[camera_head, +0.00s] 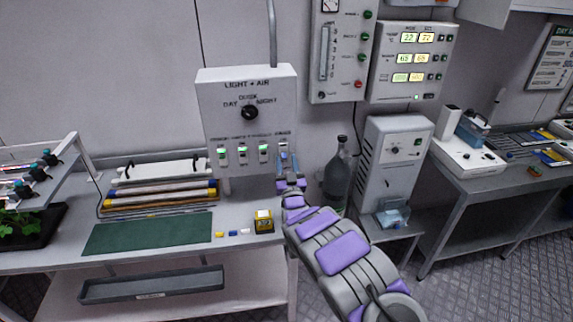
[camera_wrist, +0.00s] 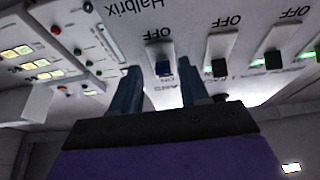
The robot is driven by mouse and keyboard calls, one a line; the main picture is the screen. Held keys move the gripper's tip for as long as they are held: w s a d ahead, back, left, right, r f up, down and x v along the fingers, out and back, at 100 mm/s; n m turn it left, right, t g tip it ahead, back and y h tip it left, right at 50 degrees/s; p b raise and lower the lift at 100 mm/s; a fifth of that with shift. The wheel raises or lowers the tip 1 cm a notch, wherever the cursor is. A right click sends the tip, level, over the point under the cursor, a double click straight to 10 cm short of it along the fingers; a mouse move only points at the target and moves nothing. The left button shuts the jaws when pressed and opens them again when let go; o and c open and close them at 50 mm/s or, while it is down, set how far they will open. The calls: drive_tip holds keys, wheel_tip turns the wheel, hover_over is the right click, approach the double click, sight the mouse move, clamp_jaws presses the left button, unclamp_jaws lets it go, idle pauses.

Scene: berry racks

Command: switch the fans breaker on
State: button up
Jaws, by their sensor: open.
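The white LIGHT + AIR panel (camera_head: 246,92) stands at the back of the bench, with a row of breakers under a knob (camera_head: 249,113). The fans breaker appears to be the rightmost one, partly hidden behind my gripper (camera_head: 288,163). In the wrist view, which is upside down, this breaker (camera_wrist: 160,60) has a white plate, a dark blue lever and the word OFF. My gripper (camera_wrist: 160,85) is open, with its blue-grey fingers either side of that breaker. I see no lit lamp by it. I cannot tell whether the fingers touch the panel.
The neighbouring breakers (camera_wrist: 221,52) (camera_wrist: 275,50) have green lamps lit beside them. A yellow-black box (camera_head: 264,222) and a green mat (camera_head: 147,233) lie on the bench. A grey bottle (camera_head: 338,172) and a white cabinet (camera_head: 394,150) stand right of my gripper.

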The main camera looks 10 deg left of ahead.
drive_tip(key=shift+a, duration=0.15)
drive_tip(key=shift+a, duration=0.25)
drive_tip(key=shift+c, duration=1.4)
drive_tip(key=shift+d, duration=0.15)
clamp_jaws()
